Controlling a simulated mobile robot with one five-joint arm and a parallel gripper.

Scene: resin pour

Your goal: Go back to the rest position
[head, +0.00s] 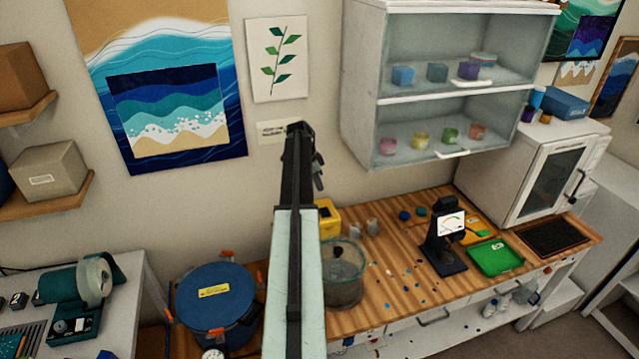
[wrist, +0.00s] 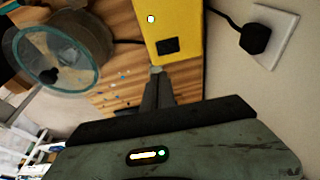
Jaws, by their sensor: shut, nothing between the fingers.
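My arm rises through the middle of the head view. My gripper (head: 318,175) is at its upper end, small and dark, in front of the wall and above the workbench. In the wrist view my gripper (wrist: 156,72) shows narrow fingers together with nothing between them. In that view a yellow box (wrist: 188,62) lies beyond the fingertips and a clear round vessel (wrist: 95,45) is to the left. In the head view the yellow box (head: 328,212) and the vessel (head: 343,290) are partly hidden by my arm.
The wooden workbench (head: 400,290) carries a black stand with a dial (head: 446,240), a green tray (head: 495,257) and scattered bits. A wall cabinet (head: 420,95) holds several coloured jars. A blue lidded pot (head: 215,310) stands left of my arm. A white oven (head: 550,180) is at right.

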